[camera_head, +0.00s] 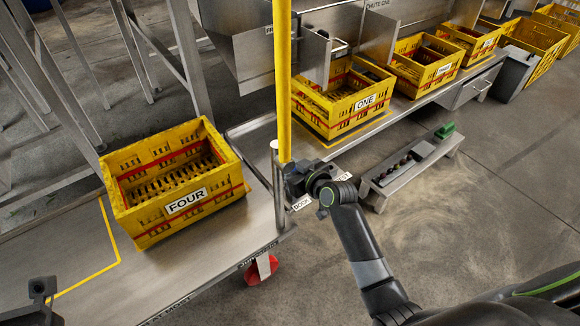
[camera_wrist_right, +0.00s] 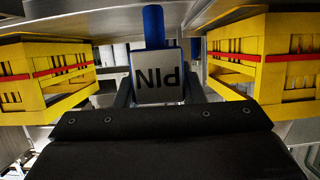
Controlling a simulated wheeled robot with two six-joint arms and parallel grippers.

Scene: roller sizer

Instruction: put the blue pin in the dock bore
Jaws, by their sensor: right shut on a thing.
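My right gripper (camera_head: 292,178) is at the middle of the head view, beside the yellow post and the cart's right end. In the right wrist view its two fingers (camera_wrist_right: 158,92) are shut on the blue pin (camera_wrist_right: 153,28). The pin has a grey block face marked PIN, and its blue shaft extends away from the fingers. In the head view the pin cannot be made out. A white DOCK label (camera_head: 302,202) shows just below the right gripper; the bore itself is hidden. Part of my left gripper (camera_head: 42,289) shows at the lower left, its jaws unclear.
A yellow post (camera_head: 284,80) rises close by the right gripper. A yellow crate marked FOUR (camera_head: 190,205) stands on the steel cart (camera_head: 215,262). Crate ONE (camera_head: 352,115) and other crates line the bench behind. A low rack (camera_head: 410,172) holds small dark items and a green block.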

